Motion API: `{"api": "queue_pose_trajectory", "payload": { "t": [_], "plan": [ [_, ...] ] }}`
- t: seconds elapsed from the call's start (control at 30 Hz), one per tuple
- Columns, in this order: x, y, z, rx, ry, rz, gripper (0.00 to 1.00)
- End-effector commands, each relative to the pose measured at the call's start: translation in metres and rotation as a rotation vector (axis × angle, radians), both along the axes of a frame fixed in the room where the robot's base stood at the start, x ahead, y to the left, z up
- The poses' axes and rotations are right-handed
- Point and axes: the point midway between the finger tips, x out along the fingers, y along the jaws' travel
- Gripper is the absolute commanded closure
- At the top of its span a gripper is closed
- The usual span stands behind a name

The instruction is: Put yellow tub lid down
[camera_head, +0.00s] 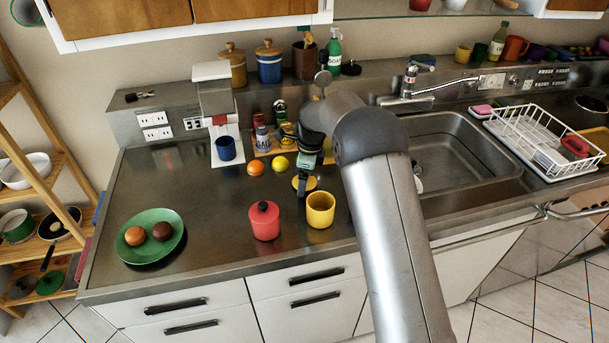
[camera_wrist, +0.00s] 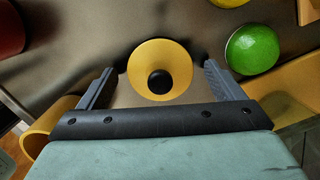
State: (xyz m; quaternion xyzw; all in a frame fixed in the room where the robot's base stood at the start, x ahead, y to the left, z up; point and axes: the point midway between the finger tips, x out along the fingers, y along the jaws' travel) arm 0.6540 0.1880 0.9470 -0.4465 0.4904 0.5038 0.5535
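The yellow tub lid (camera_wrist: 140,72) is a round yellow disc with a black knob (camera_wrist: 160,82), lying between my fingers in the wrist view. In the head view the lid (camera_head: 304,188) shows low over the counter, just behind the yellow tub (camera_head: 320,210); whether it rests on the counter is hard to tell. My gripper (camera_wrist: 160,82) is open, with a gap between each finger and the lid. In the head view my gripper (camera_head: 304,178) is right above the lid. The open tub also shows in part at lower left of the wrist view (camera_wrist: 38,128).
A red lidded pot (camera_head: 264,222) stands left of the tub. An orange (camera_head: 255,168) and a lemon (camera_head: 280,163) lie behind. A green ball (camera_wrist: 252,48) is close to the right finger. A green plate (camera_head: 152,252) stands at left; counter between is clear.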

Motion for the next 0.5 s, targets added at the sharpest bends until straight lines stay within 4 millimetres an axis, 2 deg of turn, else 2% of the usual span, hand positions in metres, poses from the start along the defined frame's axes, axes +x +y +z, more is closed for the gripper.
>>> {"api": "queue_pose_trajectory", "payload": {
  "t": [0.2, 0.33, 0.5],
  "plan": [
    [0.0, 0.0, 0.001, 0.0, 0.0, 0.0, 0.12],
    [0.0, 0.0, 0.008, 0.001, -0.002, 0.0, 0.12],
    [0.0, -0.004, 0.037, 0.001, -0.004, 0.0, 0.12]
  ]
}}
